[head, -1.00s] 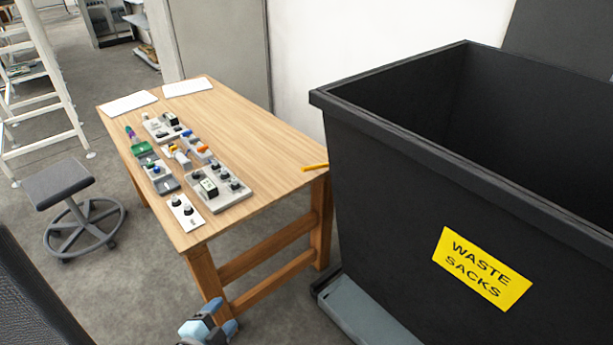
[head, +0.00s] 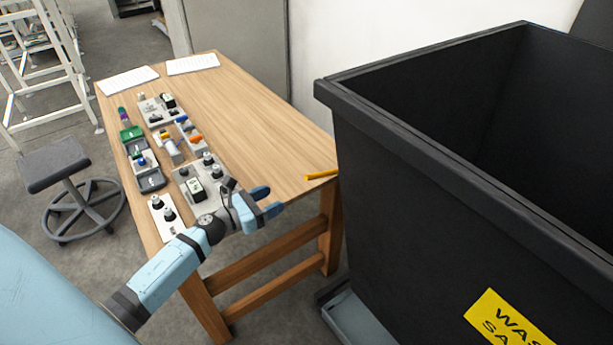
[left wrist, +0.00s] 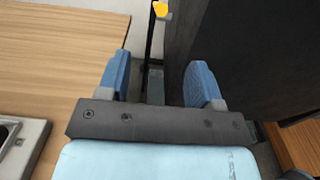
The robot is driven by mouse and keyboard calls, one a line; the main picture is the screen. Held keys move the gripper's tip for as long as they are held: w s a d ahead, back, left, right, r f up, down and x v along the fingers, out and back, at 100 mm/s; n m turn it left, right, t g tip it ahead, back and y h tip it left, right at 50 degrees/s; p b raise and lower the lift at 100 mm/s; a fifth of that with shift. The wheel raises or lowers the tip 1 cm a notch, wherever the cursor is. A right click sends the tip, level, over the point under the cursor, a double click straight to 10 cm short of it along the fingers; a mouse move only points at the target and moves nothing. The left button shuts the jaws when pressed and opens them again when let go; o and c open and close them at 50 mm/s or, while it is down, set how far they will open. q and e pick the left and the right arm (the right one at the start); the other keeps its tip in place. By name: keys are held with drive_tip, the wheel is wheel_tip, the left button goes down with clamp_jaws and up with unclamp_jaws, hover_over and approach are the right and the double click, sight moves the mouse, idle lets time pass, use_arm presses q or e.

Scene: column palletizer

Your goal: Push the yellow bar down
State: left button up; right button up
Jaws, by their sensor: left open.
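The yellow bar (head: 321,174) is short and thin. It lies at the right edge of the wooden table, close to the black bin, with its right end at the edge. In the left wrist view a yellow end (left wrist: 160,9) shows at the top, ahead of and between my fingers. My left gripper (head: 268,202) is open and empty near the table's front edge, to the left of the bar and apart from it. In the left wrist view its two blue fingers (left wrist: 162,82) are spread wide. My right gripper is not in view.
The wooden table (head: 255,130) holds several small switch panels (head: 195,190) on its left side; its right half is clear. The tall black waste bin (head: 420,170) stands close at the right. A stool (head: 60,165) and a white ladder (head: 45,80) stand at the left.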

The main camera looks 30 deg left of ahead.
use_arm(q)
drive_tip(key=p, duration=0.1)
approach(323, 171)
drive_tip(key=x, duration=0.2)
drive_tip(key=b+x, duration=0.1)
drive_tip(key=x, duration=0.2)
drive_tip(key=f+x, duration=0.1)
drive_tip(key=x, duration=0.2)
drive_tip(key=shift+w+r, duration=0.1)
drive_tip(key=shift+r, duration=0.1)
drive_tip(key=shift+r, duration=0.1)
drive_tip(key=shift+w+r, duration=0.1)
drive_tip(key=c, duration=1)
drive_tip(key=shift+o, duration=0.2)
drive_tip(key=shift+d, duration=0.1)
